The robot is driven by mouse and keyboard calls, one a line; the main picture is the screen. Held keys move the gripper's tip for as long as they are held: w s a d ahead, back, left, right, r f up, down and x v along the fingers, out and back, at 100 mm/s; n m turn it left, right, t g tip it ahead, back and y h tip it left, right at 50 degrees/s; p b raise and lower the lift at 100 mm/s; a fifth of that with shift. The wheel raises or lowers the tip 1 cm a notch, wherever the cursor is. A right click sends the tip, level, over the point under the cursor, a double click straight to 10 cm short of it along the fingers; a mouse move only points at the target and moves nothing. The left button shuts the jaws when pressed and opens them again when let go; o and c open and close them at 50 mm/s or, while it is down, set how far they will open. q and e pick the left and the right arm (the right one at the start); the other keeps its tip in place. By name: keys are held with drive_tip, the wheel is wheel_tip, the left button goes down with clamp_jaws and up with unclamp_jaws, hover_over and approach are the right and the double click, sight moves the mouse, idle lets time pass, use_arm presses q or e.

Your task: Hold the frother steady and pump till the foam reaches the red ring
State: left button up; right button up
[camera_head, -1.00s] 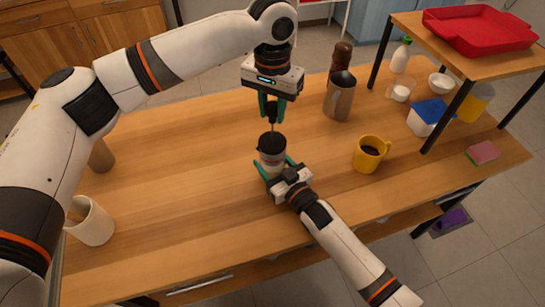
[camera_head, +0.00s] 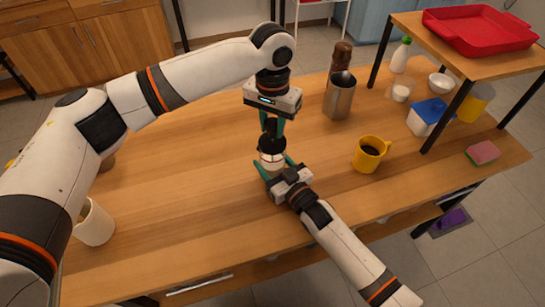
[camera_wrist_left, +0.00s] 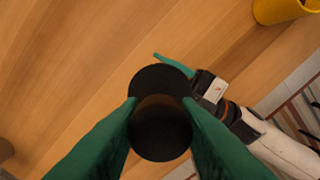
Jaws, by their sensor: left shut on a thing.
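The frother (camera_head: 271,160) stands upright on the table, a clear jar with a black lid and a pale white band of foam inside. I cannot make out the red ring clearly. My left gripper (camera_head: 271,127) is above it, shut on the black plunger knob, close over the lid. In the left wrist view the dark round knob (camera_wrist_left: 161,128) sits between the green fingers, with the black lid (camera_wrist_left: 160,78) below it. My right gripper (camera_head: 275,170) has its green fingers on both sides of the frother's body and is shut on it.
A yellow mug (camera_head: 368,154) with dark liquid stands to the right. A metal pitcher (camera_head: 340,97) and a brown bottle (camera_head: 341,57) stand behind. A white cup (camera_head: 93,222) is at the left. A raised shelf (camera_head: 450,55) with a red tray (camera_head: 480,30) is at the right.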

use_arm(q)
drive_tip(key=shift+f, duration=0.65)
drive_tip(key=shift+r, duration=3.2)
drive_tip(key=shift+f, duration=0.15)
drive_tip(key=shift+f, duration=3.05)
drive_tip(key=shift+r, duration=0.15)
